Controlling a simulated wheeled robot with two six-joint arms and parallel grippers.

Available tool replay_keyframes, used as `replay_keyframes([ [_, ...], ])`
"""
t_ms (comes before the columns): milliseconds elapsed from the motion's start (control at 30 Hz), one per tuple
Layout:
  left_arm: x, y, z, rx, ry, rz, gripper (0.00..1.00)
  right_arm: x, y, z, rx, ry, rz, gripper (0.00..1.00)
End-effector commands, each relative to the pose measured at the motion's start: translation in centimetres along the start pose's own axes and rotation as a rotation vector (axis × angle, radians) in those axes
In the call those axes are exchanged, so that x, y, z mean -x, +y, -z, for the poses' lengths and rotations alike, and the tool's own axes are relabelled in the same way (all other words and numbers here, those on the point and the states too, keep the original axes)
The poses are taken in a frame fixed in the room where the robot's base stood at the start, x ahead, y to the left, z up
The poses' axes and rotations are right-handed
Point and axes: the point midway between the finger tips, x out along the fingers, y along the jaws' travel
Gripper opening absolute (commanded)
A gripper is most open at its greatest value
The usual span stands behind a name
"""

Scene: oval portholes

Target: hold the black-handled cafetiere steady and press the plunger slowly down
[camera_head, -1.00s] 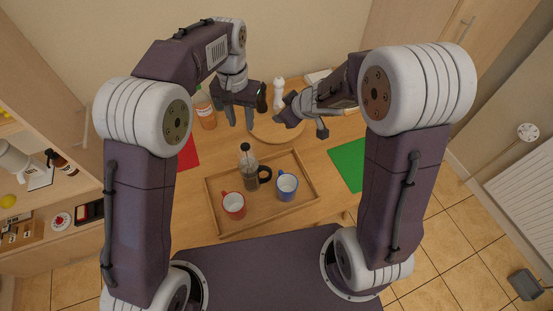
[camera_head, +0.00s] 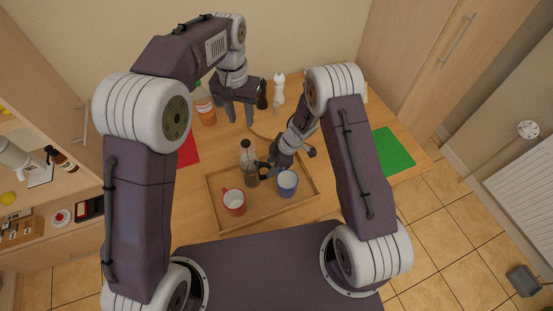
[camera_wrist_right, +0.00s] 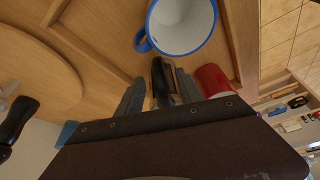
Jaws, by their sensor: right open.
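The cafetiere (camera_head: 249,168) stands upright on the wooden tray (camera_head: 213,203), its plunger knob raised above the lid. Its black handle (camera_head: 264,171) points right. My right gripper (camera_head: 279,163) is low beside the handle, over the tray. In the right wrist view the dark handle (camera_wrist_right: 163,78) shows between the two spread fingers of my right gripper (camera_wrist_right: 158,88); the glass body is hidden there. Whether a finger touches the handle I cannot tell. My left gripper (camera_head: 240,115) hangs open and empty behind the cafetiere, above the table, fingers pointing down.
A blue-rimmed mug (camera_head: 287,185) stands close to the right gripper, and a red mug (camera_head: 234,203) at the tray's front. A green mat (camera_head: 393,152) lies clear at right.

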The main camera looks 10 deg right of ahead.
Motion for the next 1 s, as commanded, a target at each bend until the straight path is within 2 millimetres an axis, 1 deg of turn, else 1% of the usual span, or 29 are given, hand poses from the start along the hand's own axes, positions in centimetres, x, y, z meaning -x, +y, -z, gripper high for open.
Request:
replay_keyframes([
  [33,0.0,0.0,0.0,0.0,0.0,0.0,0.36,-1.0,0.0,0.0,0.001,-0.001,0.002,0.44],
  [100,0.0,0.0,0.0,0.0,0.0,0.0,0.36,-2.1,0.0,0.0,0.001,0.0,0.001,0.44],
  [200,0.0,0.0,0.0,0.0,0.0,0.0,0.36,-3.3,0.0,0.0,0.0,0.0,0.0,0.44],
  [333,0.0,0.0,0.0,0.0,0.0,0.0,0.36,-3.9,0.1,0.0,0.001,0.0,-0.001,0.44],
  [533,0.0,0.0,0.0,0.0,0.0,0.0,0.36,-4.0,0.1,0.0,0.0,0.0,-0.002,0.44],
  [567,0.0,0.0,0.0,0.0,0.0,0.0,0.36,-4.0,0.1,0.0,0.0,0.0,-0.002,0.41],
  [600,0.0,0.0,0.0,0.0,0.0,0.0,0.36,-4.0,0.1,0.0,0.0,0.0,-0.002,0.3],
  [667,0.0,0.0,0.0,0.0,0.0,0.0,0.36,-4.0,0.1,0.0,0.0,0.0,-0.002,0.13],
  [700,0.0,0.0,0.0,0.0,0.0,0.0,0.36,-3.9,0.1,0.0,0.0,0.0,-0.002,0.02],
  [733,0.0,0.0,0.0,0.0,0.0,0.0,0.36,-3.9,0.1,0.0,0.0,0.0,-0.002,0.0],
  [1000,0.0,0.0,0.0,0.0,0.0,0.0,0.36,-3.9,0.1,0.0,0.0,0.0,-0.002,0.0],
])
